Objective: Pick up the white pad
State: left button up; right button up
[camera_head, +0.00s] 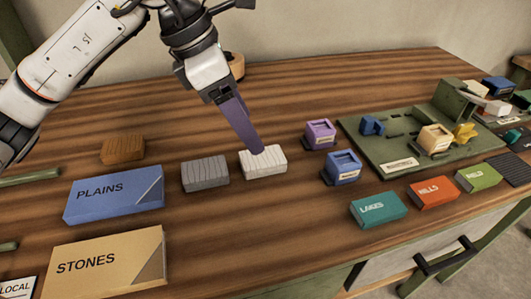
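The white pad (268,167) is a small white block with thin lines on its top. It lies on the wooden table near the middle of the view. My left gripper (257,150) reaches down from above with long purple-grey fingers. Its tips are at the pad's top back edge and overlap it in the picture; I cannot tell whether they touch it. The fingers line up as one from this side, so their gap is hidden. My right gripper is out of view.
A grey pad (205,174) lies just left of the white one, and a brown block (123,149) further left. Blue PLAINS (113,195) and tan STONES (105,264) boxes lie at front left. Purple (320,134) and blue (342,168) holders stand to the right, beside a green board (382,143).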

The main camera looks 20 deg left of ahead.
aim_at(262, 157)
pick_arm(q)
jog(key=x, duration=0.5)
jog(key=s+x, duration=0.1)
jog(key=x, duration=0.1)
jog(key=shift+w+f, duration=0.15)
jog(key=shift+f, duration=0.25)
jog(key=c, duration=1.1)
